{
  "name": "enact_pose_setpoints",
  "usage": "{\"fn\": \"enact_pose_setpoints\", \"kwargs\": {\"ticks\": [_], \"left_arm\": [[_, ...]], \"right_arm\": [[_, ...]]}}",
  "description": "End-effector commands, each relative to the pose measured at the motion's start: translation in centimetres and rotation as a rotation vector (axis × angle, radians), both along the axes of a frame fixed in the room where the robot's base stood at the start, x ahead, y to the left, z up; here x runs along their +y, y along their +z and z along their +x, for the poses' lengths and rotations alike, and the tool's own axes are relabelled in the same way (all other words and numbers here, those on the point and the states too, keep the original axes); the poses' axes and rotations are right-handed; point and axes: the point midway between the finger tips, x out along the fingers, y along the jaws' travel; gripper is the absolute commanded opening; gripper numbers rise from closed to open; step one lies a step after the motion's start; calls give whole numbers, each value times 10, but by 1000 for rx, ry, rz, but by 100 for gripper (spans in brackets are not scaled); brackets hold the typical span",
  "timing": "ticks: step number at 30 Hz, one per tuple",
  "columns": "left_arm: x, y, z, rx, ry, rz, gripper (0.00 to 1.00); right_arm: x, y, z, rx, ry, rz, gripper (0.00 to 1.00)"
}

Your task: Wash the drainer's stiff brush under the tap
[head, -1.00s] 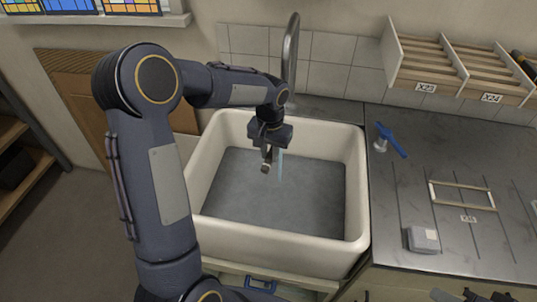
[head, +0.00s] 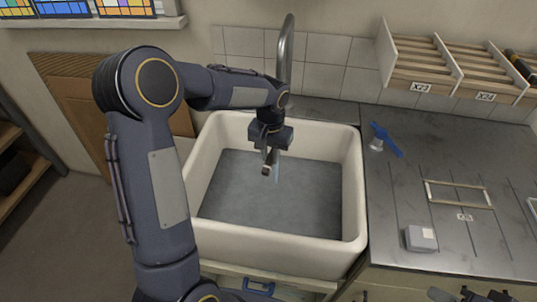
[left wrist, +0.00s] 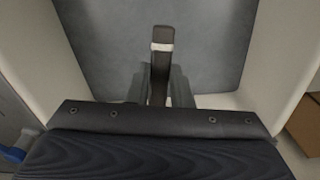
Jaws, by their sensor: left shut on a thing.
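My left gripper (head: 268,158) is over the white sink (head: 280,258), below the curved metal tap (head: 287,50). It is shut on the brush, a dark handle with a pale band near its end. In the left wrist view the brush (left wrist: 161,62) sticks out from between the fingers (left wrist: 165,88) above the grey sink floor. A thin pale-blue stream of water (head: 277,170) shows right beside the gripper in the head view. I cannot tell whether the water touches the bristles.
A blue lever handle (head: 386,139) stands on the dark counter right of the sink. A wooden frame (head: 459,194) and a small grey box (head: 420,237) lie farther right. Slotted wooden racks (head: 425,70) hang on the wall. The sink basin is otherwise empty.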

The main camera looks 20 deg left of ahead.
Motion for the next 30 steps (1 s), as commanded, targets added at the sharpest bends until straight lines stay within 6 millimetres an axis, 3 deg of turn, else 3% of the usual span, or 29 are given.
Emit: {"fn": "enact_pose_setpoints", "kwargs": {"ticks": [23,30], "left_arm": [[12,1,-2,-2,0,0,0],[9,0,-16,-2,1,0,0]], "right_arm": [[0,0,0,0,0,0,36],[0,-6,0,0,0,0,36]]}}
